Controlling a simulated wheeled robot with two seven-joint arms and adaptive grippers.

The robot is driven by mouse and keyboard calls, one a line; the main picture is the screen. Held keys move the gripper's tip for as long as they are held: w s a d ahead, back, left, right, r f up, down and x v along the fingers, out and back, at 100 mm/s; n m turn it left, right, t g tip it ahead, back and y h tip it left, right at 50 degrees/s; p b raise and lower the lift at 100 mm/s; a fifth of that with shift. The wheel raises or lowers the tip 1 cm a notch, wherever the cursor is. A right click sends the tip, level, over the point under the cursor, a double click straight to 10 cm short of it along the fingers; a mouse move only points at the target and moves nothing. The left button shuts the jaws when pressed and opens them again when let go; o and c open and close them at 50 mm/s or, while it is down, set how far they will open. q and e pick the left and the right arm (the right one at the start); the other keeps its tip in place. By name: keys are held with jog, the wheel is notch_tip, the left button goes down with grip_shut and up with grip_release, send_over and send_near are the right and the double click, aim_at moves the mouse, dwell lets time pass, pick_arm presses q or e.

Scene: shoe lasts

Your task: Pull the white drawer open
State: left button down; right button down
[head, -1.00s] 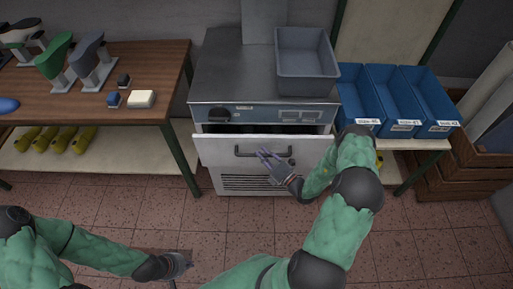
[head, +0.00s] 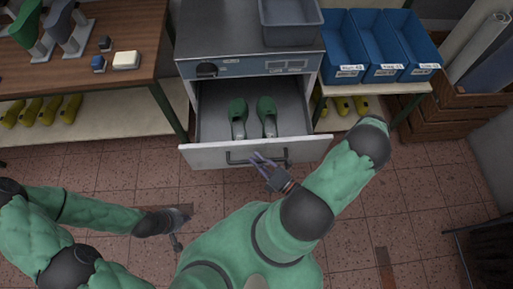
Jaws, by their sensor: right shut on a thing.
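The white drawer (head: 212,154) of the metal cabinet stands well open toward me in the head view. Two green shoe lasts (head: 238,112) lie side by side inside it. Its dark bar handle (head: 238,159) is on the front panel. My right gripper (head: 262,162) is at the right part of the handle, shut on it; the fingers partly cover that part. My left gripper (head: 182,217) hangs low over the floor at the lower left, apart from the drawer; its finger opening is too small to tell.
A wooden table (head: 130,80) with shoe lasts stands at the left, yellow lasts on its lower shelf. A grey bin (head: 291,34) sits on the cabinet. Blue bins (head: 343,70) and wooden crates (head: 460,110) are at the right. The tiled floor before the drawer is clear.

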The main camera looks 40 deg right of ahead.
jog(key=shift+s+a, duration=0.5)
jog(key=shift+s, duration=0.35)
jog(key=c, duration=1)
grip_release()
jog(key=shift+c, duration=0.2)
jog(key=shift+s, duration=0.1)
jog(key=v, duration=1.2)
